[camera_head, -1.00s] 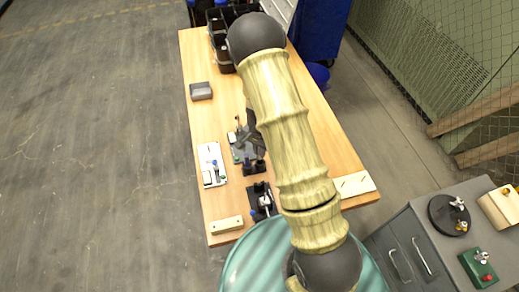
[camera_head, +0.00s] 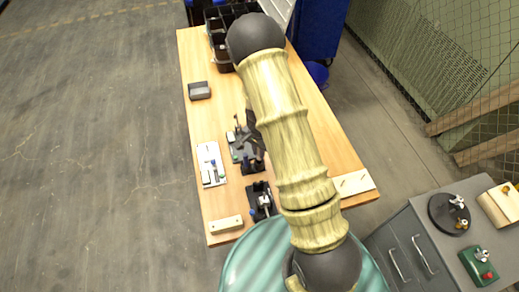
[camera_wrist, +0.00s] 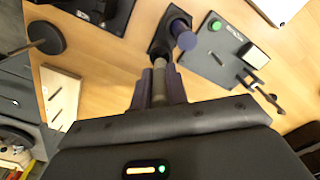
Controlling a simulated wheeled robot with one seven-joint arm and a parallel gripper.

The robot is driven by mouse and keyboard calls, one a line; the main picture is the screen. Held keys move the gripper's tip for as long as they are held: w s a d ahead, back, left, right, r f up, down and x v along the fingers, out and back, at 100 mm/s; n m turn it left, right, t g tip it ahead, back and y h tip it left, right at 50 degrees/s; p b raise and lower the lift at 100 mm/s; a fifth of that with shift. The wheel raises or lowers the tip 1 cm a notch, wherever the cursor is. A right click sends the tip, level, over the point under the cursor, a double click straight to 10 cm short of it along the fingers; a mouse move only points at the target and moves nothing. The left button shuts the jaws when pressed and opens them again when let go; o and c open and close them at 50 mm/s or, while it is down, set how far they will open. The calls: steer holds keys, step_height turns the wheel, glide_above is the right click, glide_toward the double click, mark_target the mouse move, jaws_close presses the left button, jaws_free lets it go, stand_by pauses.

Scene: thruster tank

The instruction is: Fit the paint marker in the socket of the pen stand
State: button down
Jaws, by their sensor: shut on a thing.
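My gripper (camera_wrist: 158,88) is shut on a slim grey-beige cylinder, which I take to be the paint marker (camera_wrist: 160,80). Its far end points at a small dark stand, apparently the pen stand (camera_wrist: 157,47), on the table. A blue-purple round-topped post (camera_wrist: 185,40) rises at the stand, just right of the marker's end. Whether the marker touches the stand or is in the socket cannot be told. In the head view the arm partly hides the gripper and the stand.
A dark plate with a green button (camera_wrist: 215,26) lies right of the stand. A black device (camera_head: 261,203) and a wooden block (camera_head: 226,224) are near the table's front. A white plate (camera_head: 206,150) and grey tray (camera_head: 199,91) lie left. Bare wood (camera_head: 200,117) separates them.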

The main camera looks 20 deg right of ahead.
mark_target(259, 159)
steer(key=shift+f, duration=0.3)
steer(key=shift+s+f, duration=0.1)
steer(key=shift+s, duration=0.05)
steer(key=shift+w+f+b, duration=0.2)
steer(key=shift+f+b, duration=0.5)
steer(key=shift+f, duration=0.05)
steer(key=shift+f+b, duration=0.6)
steer(key=shift+f, duration=0.3)
stand_by(0.8)
steer(key=c, duration=1.3)
jaws_free()
